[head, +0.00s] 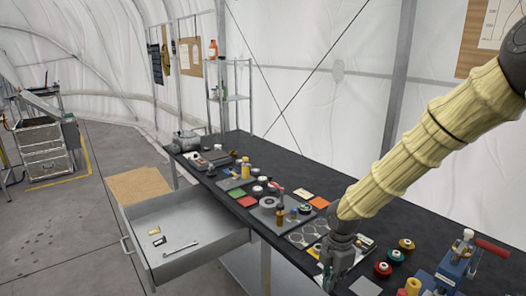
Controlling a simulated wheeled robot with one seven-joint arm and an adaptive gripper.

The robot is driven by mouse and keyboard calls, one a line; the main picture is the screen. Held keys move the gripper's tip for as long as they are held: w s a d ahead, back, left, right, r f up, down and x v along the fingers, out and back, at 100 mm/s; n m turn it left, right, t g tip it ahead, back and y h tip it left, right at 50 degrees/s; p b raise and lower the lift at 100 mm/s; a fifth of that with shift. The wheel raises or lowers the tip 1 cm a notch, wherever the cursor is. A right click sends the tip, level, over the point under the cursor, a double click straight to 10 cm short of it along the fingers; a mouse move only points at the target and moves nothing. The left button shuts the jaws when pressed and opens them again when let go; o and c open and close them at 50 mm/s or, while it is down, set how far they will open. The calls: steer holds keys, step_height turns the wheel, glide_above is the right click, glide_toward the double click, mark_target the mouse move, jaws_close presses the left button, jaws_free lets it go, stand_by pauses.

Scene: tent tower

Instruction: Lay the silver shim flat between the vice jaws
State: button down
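My gripper (330,283) points down over the near part of the black workbench, at the lower middle of the head view. Its fingers are small and dark, so I cannot tell whether they are open or shut, or whether they hold anything. A flat light-grey square (366,287) lies on the bench just right of my gripper; I cannot tell if it is the silver shim. A grey vice-like block (187,141) stands at the far left end of the bench. Its jaws are too small to make out.
The workbench (400,218) carries many small parts and coloured cards. A blue fixture with a red handle (488,249) and red and green knobs (406,245) stand at the right. An open drawer (190,225) with a wrench (180,248) juts out left.

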steer(key=s+a+f+m, duration=0.1)
steer(key=s+f+m, duration=0.3)
steer(key=f+m, duration=0.3)
steer(key=s+f+m+b, duration=0.1)
steer(key=s+f+m, duration=0.2)
steer(key=f+m, duration=0.4)
steer(key=m, duration=0.8)
steer(key=shift+s+a+f+m+b, duration=0.15)
steer(key=shift+s+a+m+b, duration=0.15)
steer(key=shift+s+a, duration=0.1)
steer(key=shift+w+a, duration=0.1)
